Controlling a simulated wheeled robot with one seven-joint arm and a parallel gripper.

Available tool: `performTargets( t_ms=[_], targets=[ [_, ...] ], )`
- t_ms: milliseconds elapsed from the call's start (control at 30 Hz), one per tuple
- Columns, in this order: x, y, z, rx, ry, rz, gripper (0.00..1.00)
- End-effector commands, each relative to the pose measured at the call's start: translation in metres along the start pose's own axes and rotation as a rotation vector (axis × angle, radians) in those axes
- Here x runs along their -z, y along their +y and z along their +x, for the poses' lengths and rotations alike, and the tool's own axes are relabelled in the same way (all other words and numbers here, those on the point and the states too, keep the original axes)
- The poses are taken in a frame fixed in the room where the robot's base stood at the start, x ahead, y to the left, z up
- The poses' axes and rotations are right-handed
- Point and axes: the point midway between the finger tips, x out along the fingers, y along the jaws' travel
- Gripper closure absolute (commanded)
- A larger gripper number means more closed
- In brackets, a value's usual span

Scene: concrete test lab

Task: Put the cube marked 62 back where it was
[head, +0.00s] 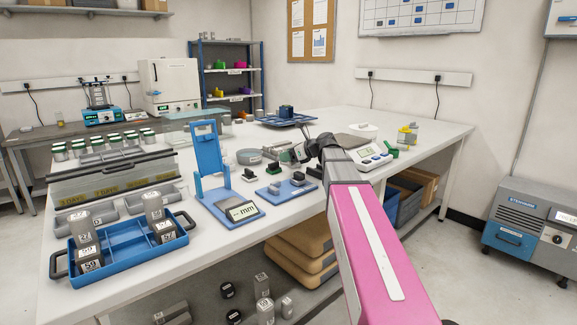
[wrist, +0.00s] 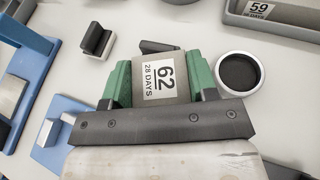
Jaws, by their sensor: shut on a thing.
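The cube marked 62 (wrist: 160,78) is grey with a white label reading 62, 28 DAYS. In the wrist view it sits between the green jaws of my gripper (wrist: 158,85), which is shut on it. In the head view my gripper (head: 293,153) is over the middle of the white table, and my wrist largely hides the cube. I cannot tell whether the cube touches the table. A blue tray (head: 118,243) at the front left holds several marked grey cubes, stacked at its left and right sides, with bare room between.
A blue measuring stand (head: 213,172) and a blue plate (head: 272,193) with small blocks stand near my gripper. A black disc in a metal ring (wrist: 243,73) lies right of the cube. A grey holder (wrist: 290,18) contains a piece labelled 59. A scale (head: 371,158) stands right.

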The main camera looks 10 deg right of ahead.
Motion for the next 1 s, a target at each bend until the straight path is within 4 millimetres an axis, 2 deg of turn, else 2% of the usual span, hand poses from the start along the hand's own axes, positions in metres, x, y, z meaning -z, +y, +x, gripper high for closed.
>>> performTargets(
  t_ms=[167,467,867,900,967,1000],
  targets=[
    [0.006,-0.004,0.003,0.000,-0.001,0.001,0.83],
    [0.037,-0.003,0.016,0.000,0.000,0.001,0.83],
    [0.042,-0.003,0.018,0.000,0.000,0.000,0.83],
    [0.042,-0.003,0.018,0.000,0.000,0.000,0.37],
    [0.042,-0.003,0.018,0.000,0.000,0.000,0.21],
    [0.042,-0.003,0.018,0.000,0.000,0.000,0.21]
  ],
)
